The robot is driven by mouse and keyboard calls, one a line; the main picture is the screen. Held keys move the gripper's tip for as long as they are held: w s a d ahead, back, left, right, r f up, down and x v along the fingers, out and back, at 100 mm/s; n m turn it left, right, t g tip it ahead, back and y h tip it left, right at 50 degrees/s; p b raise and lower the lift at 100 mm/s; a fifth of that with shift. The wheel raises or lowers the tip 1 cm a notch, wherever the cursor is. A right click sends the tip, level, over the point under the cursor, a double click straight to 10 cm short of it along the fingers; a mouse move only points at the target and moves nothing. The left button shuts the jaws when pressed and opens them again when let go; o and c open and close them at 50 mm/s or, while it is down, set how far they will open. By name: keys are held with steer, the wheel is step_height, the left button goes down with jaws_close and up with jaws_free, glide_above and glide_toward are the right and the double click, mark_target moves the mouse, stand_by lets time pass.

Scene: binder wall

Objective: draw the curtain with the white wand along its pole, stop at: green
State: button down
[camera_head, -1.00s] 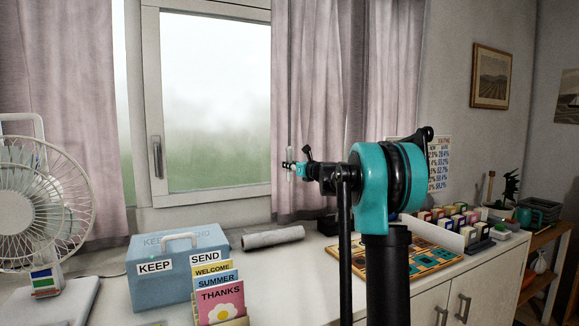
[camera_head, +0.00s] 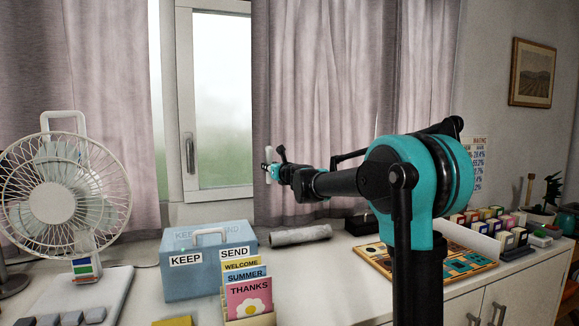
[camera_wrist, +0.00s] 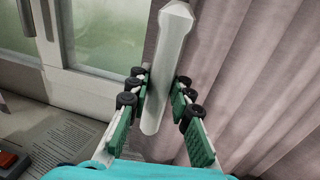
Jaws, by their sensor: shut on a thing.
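The white wand (camera_wrist: 172,50) stands slightly tilted between the green-padded fingers of my gripper (camera_wrist: 160,78) in the wrist view, and the gripper is shut on it. In the head view, my gripper (camera_head: 268,172) is at the left edge of the pinkish-grey right-hand curtain (camera_head: 330,110). That curtain covers the right part of the window (camera_head: 222,110), leaving a narrow strip of glass bare. In the wrist view, the curtain (camera_wrist: 265,80) hangs in folds right of the wand. The pole is out of view, and I see no green stop mark along it.
A patterned board (camera_head: 425,268) lies to the right. Another curtain (camera_head: 80,90) hangs at left.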

steer(key=a, duration=0.2)
steer(key=s+a, duration=0.2)
steer(key=a, duration=0.1)
steer(key=shift+a, duration=0.35)
steer(key=c, duration=1.3)
jaws_free()
steer(key=shift+w, duration=0.1)
steer(key=v, duration=1.2)
